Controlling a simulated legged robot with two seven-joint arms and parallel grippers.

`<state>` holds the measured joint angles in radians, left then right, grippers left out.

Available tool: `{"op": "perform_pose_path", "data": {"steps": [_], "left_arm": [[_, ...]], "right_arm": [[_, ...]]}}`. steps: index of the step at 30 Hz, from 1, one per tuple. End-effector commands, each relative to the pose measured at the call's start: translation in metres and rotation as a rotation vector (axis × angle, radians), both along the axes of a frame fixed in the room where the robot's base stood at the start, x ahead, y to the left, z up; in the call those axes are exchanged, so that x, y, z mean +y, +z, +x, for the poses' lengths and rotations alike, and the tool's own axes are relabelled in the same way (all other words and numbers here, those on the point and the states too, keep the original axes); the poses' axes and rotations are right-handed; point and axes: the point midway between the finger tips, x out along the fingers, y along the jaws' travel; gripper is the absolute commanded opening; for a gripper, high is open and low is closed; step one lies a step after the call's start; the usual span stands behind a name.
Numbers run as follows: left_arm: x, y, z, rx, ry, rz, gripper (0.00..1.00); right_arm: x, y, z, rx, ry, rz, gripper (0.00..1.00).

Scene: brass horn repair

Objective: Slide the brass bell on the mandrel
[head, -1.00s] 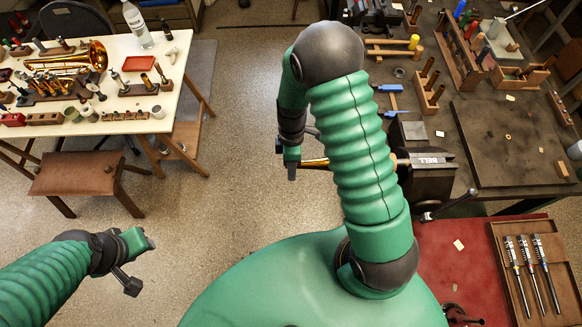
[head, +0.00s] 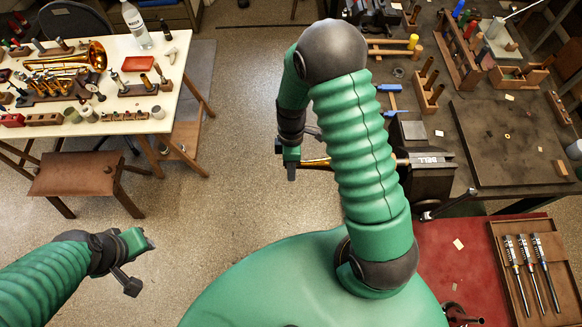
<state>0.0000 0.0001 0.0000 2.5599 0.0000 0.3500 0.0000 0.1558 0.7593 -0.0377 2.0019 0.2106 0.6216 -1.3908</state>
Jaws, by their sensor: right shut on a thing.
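My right gripper (head: 293,165) is shut on the brass bell (head: 316,163), holding it over open floor left of the bench. Only a short golden stretch of the bell shows; my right arm covers the rest. The mandrel (head: 403,162) shows as a short piece right of my arm, at the vise (head: 431,180) with a plate marked BELL. Where the bell and mandrel meet is hidden behind my arm, so I cannot tell how far the bell is on. My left gripper (head: 142,264) is open and empty over the floor at lower left.
A dark workbench (head: 515,140) with tool racks stands at right. A red mat (head: 455,262) and a wooden tray (head: 533,285) of screwdriver-like tools lie below it. A cream table (head: 150,70) with horn parts and a brown stool (head: 80,175) stand at left. Floor between is clear.

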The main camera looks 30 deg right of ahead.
Motion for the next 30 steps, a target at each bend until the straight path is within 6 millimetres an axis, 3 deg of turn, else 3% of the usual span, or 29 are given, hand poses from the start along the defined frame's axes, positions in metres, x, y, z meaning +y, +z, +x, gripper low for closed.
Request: {"op": "perform_pose_path", "data": {"steps": [11, 30], "left_arm": [[0.000, 0.000, 0.000, 0.000, 0.000, 0.000, 0.35], [0.000, 0.001, 0.000, 0.000, 0.000, 0.000, 0.35]], "right_arm": [[-0.001, 0.000, 0.000, 0.001, -0.001, -0.001, 0.00], [-0.022, 0.000, -0.013, 0.000, -0.001, 0.000, 0.00]]}}
